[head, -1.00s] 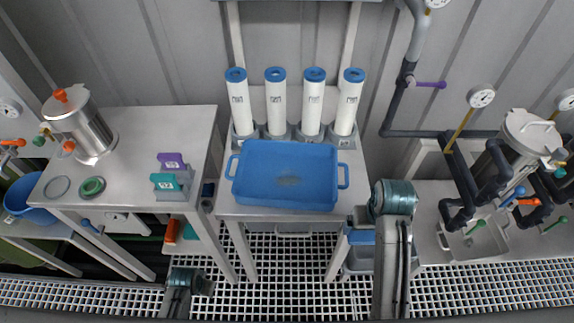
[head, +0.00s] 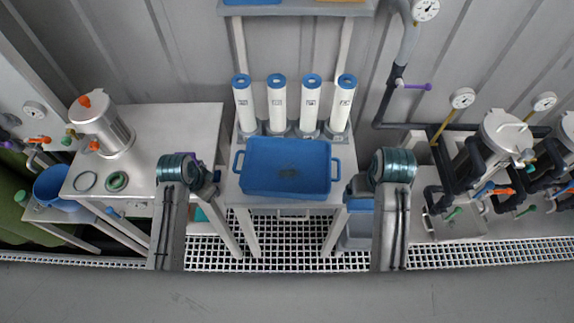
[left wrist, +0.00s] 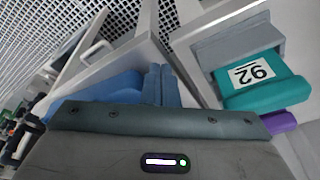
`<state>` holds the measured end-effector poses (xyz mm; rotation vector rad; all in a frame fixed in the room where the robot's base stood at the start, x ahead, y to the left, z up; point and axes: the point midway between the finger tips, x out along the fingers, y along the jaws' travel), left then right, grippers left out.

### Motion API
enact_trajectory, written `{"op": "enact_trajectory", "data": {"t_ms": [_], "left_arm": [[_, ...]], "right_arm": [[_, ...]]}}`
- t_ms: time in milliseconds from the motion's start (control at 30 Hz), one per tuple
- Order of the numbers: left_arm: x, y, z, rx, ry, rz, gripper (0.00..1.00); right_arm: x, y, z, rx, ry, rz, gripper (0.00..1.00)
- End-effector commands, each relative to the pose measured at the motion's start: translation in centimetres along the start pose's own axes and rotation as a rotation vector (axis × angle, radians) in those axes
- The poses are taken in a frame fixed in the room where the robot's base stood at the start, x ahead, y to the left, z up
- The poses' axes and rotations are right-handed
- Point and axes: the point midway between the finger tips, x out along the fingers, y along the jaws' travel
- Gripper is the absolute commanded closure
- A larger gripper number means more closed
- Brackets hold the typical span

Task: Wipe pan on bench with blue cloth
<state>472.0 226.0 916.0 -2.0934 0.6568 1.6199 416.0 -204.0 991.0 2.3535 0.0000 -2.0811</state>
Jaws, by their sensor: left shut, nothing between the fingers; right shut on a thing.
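The blue pan (head: 287,190) sits on the middle bench (head: 232,188), with a handle at each side and a dark smudge (head: 289,172) on its floor. My right gripper (head: 356,190) is shut in front of the bench's right side, right of the pan. A flat blue piece at it, apparently the blue cloth (head: 361,205), hangs below the fingers, partly hidden by my arm. My left gripper (head: 213,188) is shut and empty, between the left table and the middle bench. Its closed fingers show in the left wrist view (left wrist: 162,84), beside a blue surface, apparently the pan's side.
Several white cylinders with blue tops (head: 278,105) stand behind the pan. Pipes and valves (head: 490,160) fill the right. A shelf (head: 300,8) is above.

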Motion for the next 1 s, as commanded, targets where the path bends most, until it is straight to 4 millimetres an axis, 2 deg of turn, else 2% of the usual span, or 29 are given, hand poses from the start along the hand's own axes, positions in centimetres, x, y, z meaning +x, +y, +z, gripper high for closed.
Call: {"op": "enact_trajectory", "data": {"t_ms": [400,500,700,1000], "left_arm": [[0.5,-2.8,-10.1,0.282,0.046,0.107,1.0],[0.3,-3.2,-11.9,0.339,0.056,0.126,1.0],[0.3,-3.4,-13.3,0.387,0.065,0.142,1.0],[2.6,-3.3,-12.7,0.389,0.063,0.145,1.0]], "right_arm": [[-0.4,0.0,-0.1,0.0,0.0,0.0,0.28],[-0.4,0.0,-0.1,0.0,0.0,0.0,0.28],[-0.4,0.0,-0.1,0.0,0.0,0.0,0.28],[-0.1,0.0,0.0,0.0,0.0,0.0,0.28]]}}
